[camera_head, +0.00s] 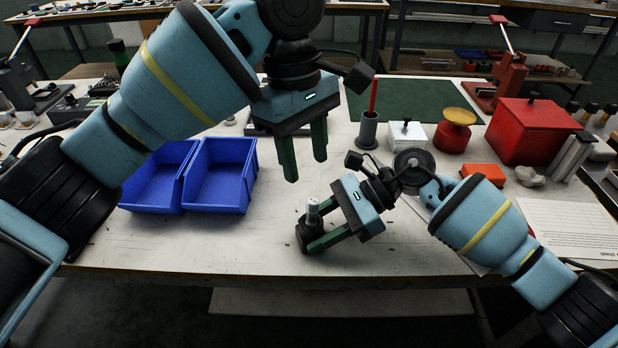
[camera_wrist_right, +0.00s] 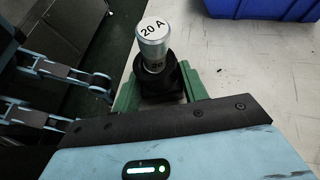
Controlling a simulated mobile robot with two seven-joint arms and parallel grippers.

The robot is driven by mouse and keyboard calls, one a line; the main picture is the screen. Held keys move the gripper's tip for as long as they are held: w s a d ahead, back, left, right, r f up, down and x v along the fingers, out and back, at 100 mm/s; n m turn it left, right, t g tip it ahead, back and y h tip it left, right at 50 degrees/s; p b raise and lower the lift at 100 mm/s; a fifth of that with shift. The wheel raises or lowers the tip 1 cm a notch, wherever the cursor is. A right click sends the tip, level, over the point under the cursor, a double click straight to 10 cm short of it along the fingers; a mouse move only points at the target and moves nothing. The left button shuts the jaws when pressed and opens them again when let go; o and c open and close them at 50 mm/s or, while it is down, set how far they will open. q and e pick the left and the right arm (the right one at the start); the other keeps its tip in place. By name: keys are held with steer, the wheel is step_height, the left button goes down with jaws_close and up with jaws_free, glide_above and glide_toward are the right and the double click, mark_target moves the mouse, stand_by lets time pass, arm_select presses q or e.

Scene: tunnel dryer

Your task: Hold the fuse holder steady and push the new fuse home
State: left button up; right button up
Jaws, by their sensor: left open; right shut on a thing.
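The new fuse (camera_head: 312,212) is a silver cylinder standing upright in the black fuse holder (camera_head: 303,236), near the table's front edge. In the right wrist view the fuse (camera_wrist_right: 153,44) shows a white "20 A" top, and part of its metal body stands above the holder (camera_wrist_right: 163,86). How deep it sits inside is hidden. My right gripper (camera_head: 318,229) is shut on the fuse holder from the right, with its green fingers (camera_wrist_right: 160,92) on either side. My left gripper (camera_head: 306,168) is open and empty, pointing down above and behind the fuse.
Two blue bins (camera_head: 222,178) stand left of the holder. A grey cup (camera_head: 368,132) with a red rod, a white box (camera_head: 407,137), a red box (camera_head: 533,130) and a red block (camera_head: 483,176) stand to the right. The front left of the table is clear.

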arm_select(q)
steer(key=shift+w+a+r, duration=0.1)
steer(key=shift+r, duration=0.85)
steer(key=shift+c, duration=0.2)
steer(key=c, duration=0.5)
steer(key=shift+d+f+m, duration=0.15)
steer(key=shift+d+m, duration=0.05)
steer(key=shift+m, duration=0.6)
steer(key=shift+c, duration=1.1)
steer(key=shift+d+f+m+t+y, duration=0.2)
steer(key=shift+m+t+y, duration=0.1)
steer(key=shift+m, duration=0.3)
jaws_close()
steer(key=m, duration=0.1)
steer(key=f+m, duration=0.1)
steer(key=m, duration=0.3)
steer(key=shift+s+d+f+t+y, duration=0.2)
steer(key=shift+d+f+t+y, duration=0.1)
steer(key=shift+y, duration=0.1)
